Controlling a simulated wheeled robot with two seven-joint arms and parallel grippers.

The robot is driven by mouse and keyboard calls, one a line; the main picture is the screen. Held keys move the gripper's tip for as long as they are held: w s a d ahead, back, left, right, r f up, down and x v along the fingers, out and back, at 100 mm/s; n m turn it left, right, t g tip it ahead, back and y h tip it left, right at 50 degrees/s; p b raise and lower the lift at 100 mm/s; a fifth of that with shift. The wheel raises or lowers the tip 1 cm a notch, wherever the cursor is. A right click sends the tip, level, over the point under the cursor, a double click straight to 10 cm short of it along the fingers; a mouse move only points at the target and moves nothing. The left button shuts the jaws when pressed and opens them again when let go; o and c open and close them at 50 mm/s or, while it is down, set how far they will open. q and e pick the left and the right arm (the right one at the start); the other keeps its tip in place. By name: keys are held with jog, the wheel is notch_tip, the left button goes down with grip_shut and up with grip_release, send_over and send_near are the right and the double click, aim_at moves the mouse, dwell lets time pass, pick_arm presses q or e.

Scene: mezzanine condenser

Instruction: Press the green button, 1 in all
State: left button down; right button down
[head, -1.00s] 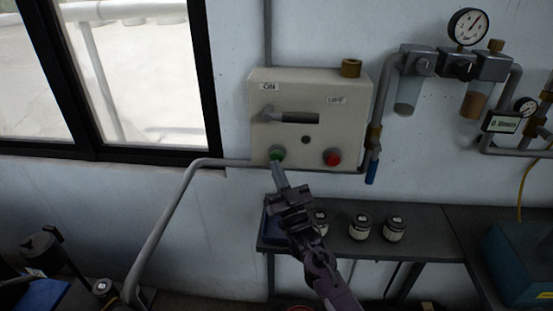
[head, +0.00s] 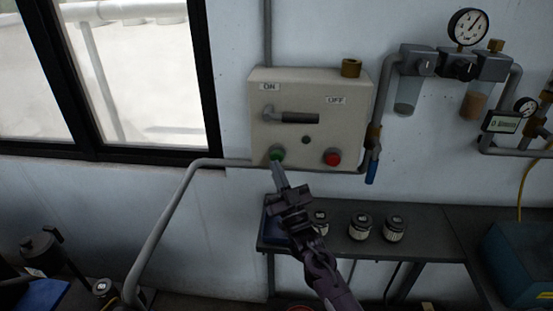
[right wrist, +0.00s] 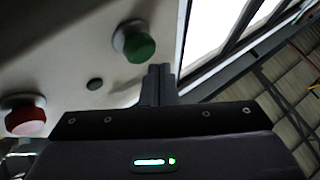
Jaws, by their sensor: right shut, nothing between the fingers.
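The green button (head: 277,154) sits at the lower left of a beige control box (head: 345,118) on the wall. It also shows in the right wrist view (right wrist: 138,46), just beyond my fingertips. My right gripper (head: 279,168) is shut and empty, its tips just below the green button in the head view. In the right wrist view the closed fingers (right wrist: 158,78) are close to the button; I cannot tell whether they touch it. A red button (head: 332,157) is to the right on the same box. My left gripper is not in view.
The box carries a lever handle (head: 291,117) and ON and OFF labels. A pipe with a blue-handled valve (head: 372,168) runs along its right side. Below, a dark bench (head: 426,246) holds several small jars. A window (head: 140,70) is on the left.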

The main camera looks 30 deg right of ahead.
jog(key=shift+w+d, duration=0.1)
jog(key=shift+w, duration=0.05)
jog(key=shift+w+d+b, duration=0.1)
jog(key=shift+w+b, duration=0.15)
jog(key=shift+b, duration=0.05)
jog(key=shift+w+d+b, duration=0.3)
jog(key=shift+w+b, duration=0.1)
jog(key=shift+w, duration=0.05)
dwell(1.0)
jog(key=shift+s+a+r, duration=0.1)
jog(key=shift+s, duration=0.05)
jog(key=shift+s+a+p, duration=0.4)
jog(key=shift+s+p, duration=0.1)
jog(key=shift+s, duration=0.2)
jog(key=s+a, duration=0.1)
jog(key=s+p, duration=0.1)
jog(key=s, duration=0.1)
jog(key=s+a+p, duration=0.1)
jog(key=shift+s+a, duration=0.15)
jog(key=shift+a, duration=0.15)
